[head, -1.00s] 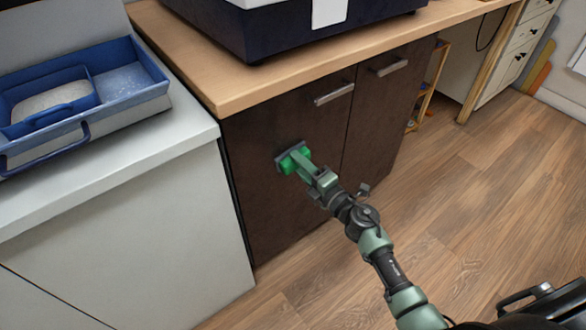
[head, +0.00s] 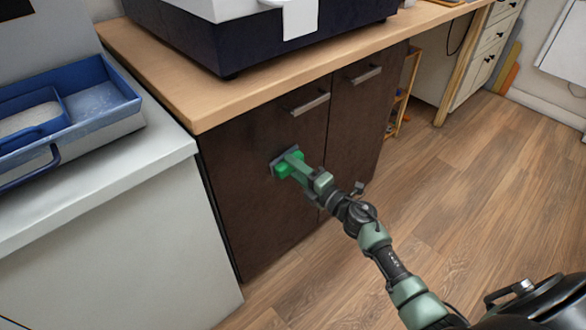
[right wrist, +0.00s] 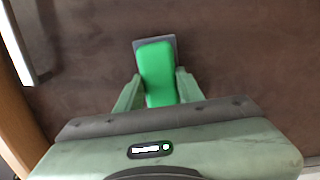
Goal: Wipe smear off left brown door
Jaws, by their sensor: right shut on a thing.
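The left brown door (head: 245,200) is a dark brown cabinet door under a wooden counter, with a metal bar handle (head: 310,104) near its top right. My right gripper (head: 297,167) is shut on a green wiper (head: 284,168) with a grey pad. The pad is at the door's upper middle and appears to touch its face. In the right wrist view the green wiper (right wrist: 158,75) sits between the two fingers, with the brown door (right wrist: 85,90) behind it. I cannot make out a smear; the pad and arm hide part of the door. My left gripper is not in view.
A second brown door (head: 350,120) is to the right. A white cabinet (head: 120,230) with a blue tray (head: 70,130) stands on the left. A dark machine (head: 240,40) sits on the wooden counter (head: 190,95). The wood floor (head: 460,190) on the right is clear.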

